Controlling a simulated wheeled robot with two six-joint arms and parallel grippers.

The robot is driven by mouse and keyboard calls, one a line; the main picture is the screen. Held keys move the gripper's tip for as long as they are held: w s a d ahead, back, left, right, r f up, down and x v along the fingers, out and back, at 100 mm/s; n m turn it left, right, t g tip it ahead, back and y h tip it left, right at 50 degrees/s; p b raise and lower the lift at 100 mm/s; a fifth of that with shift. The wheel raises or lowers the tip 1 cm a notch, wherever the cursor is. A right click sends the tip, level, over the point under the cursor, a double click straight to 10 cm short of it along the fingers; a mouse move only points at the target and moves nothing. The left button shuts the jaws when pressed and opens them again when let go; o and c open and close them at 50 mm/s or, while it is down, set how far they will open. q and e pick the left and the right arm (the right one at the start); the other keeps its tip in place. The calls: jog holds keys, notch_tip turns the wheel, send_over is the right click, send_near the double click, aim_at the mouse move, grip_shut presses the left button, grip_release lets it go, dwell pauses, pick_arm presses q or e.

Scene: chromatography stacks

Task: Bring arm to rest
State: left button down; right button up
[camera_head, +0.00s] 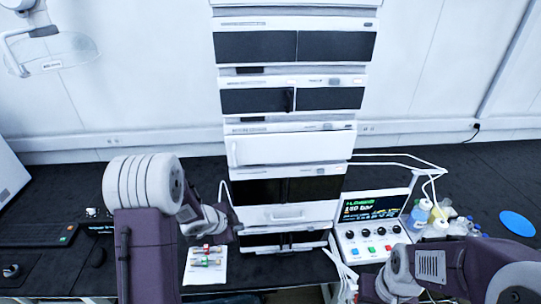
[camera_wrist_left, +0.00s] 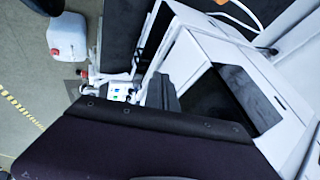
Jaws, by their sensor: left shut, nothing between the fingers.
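My left arm comes in from the left in the head view, and its gripper (camera_head: 226,236) is in front of the lower part of the chromatography stack (camera_head: 290,150). The gripper is shut with nothing between its fingers. It is just above and right of a white mat (camera_head: 204,275) with small coloured fittings on it. In the left wrist view, dark purple parts of my arm fill the bottom, and the stack (camera_wrist_left: 190,60) stands tilted behind. My right arm is at the lower right of the head view. Its fingertips cannot be made out.
A control box with a lit screen (camera_head: 374,207) and coloured buttons stands right of the stack. Several bottles (camera_head: 420,212) and a blue disc (camera_head: 517,223) are further right. The wrist view shows a white-and-red canister (camera_wrist_left: 67,37) on the floor.

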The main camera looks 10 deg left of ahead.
pick_arm(q)
jog(key=w+d+f+t+b, duration=0.1)
jog(key=d+b, duration=0.4)
jog(key=b, duration=0.3)
jog(key=s+f+n+g+y+b, duration=0.1)
jog(key=s+f+n+g, duration=0.2)
jog(key=s+n, duration=0.4)
jog(key=s+a+f+n+g+y+b, duration=0.1)
jog(key=s+f+n+g+b, duration=0.1)
jog(key=s+n, duration=0.5)
jog(key=s+f+g, duration=0.1)
jog(key=s, duration=0.5)
jog(key=shift+s+a+f+g+y, duration=0.2)
jog(key=shift+g+y, duration=0.1)
